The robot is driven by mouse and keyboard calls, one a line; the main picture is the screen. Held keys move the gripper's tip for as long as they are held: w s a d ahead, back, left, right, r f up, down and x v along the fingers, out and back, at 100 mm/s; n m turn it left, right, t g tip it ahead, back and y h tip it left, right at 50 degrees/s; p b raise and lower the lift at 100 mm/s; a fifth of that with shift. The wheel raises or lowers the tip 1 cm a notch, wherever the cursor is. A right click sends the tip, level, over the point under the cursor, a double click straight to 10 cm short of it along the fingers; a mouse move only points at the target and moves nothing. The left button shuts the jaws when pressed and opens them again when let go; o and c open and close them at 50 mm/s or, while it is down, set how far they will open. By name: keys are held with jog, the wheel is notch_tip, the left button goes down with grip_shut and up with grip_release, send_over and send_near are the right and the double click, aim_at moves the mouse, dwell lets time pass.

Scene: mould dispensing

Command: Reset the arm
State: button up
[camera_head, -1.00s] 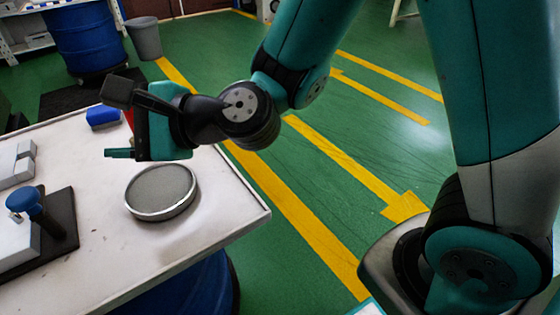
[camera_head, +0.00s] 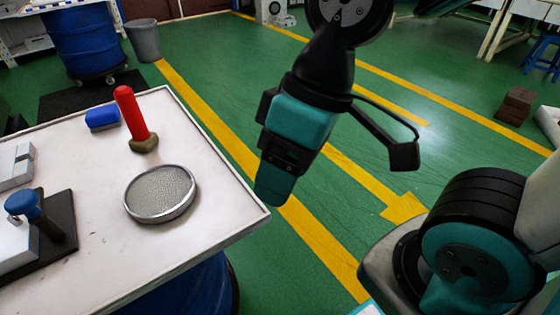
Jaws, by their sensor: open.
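My gripper (camera_head: 272,190) hangs in the air to the right of the table, over the green floor. It points down and slightly left, holds nothing that I can see, and is open. Its black side bracket sticks out to the right. My arm reaches in from the top of the picture, and its upper part is out of view.
A white table (camera_head: 200,240) stands at left. On it are a round metal sieve (camera_head: 160,192), a red-handled tool (camera_head: 130,112), a blue block (camera_head: 102,117) and a blue-knobbed fixture (camera_head: 28,206). A blue barrel (camera_head: 85,40) and grey bin (camera_head: 144,40) stand behind. Floor to the right is largely open.

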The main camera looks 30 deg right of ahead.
notch_tip(320, 180, up, 23)
jog(key=p, duration=2.3)
jog(key=shift+r, duration=0.15)
